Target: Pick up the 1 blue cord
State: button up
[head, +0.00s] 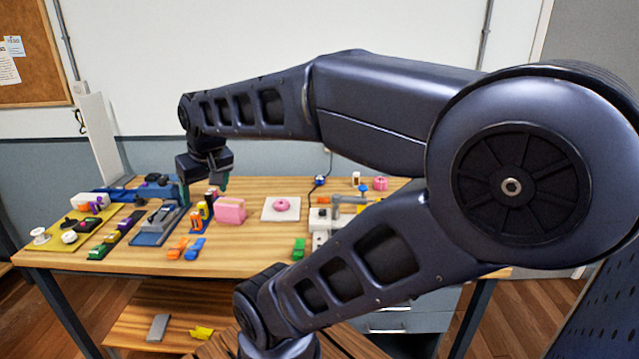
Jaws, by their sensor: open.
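My gripper (204,186) hangs open and pointing down over the back left part of the wooden table (262,262), with no object visible between its fingers. I cannot pick out a blue cord for certain. A blue piece (195,248) lies near the front edge beside an orange piece (177,248). My arm covers much of the right side of the table.
A blue-grey tray (158,226) and a yellow board (72,232) with several parts fill the left. A pink block (230,210) stands right of my gripper, then a white plate (270,212) with a pink ring. The table's front middle is mostly clear.

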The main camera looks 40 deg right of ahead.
jog(key=shift+w, duration=0.1)
jog(key=w+d+r+m+h, duration=0.1)
jog(key=w+d+m, duration=0.1)
jog(key=w+d, duration=0.85)
jog(key=w+d+r+m+h, duration=0.1)
jog(key=w+d+r+m, duration=0.15)
jog(key=w+d, duration=0.8)
jog(key=m+g+h, duration=0.2)
jog(key=m, duration=0.5)
send_over(320, 177)
jog(key=s+a, duration=0.2)
jog(key=a, duration=0.1)
notch_tip(320, 177, down, 28)
jog(key=shift+x, duration=5.1)
jog(key=shift+w, duration=0.15)
jog(key=c, duration=1)
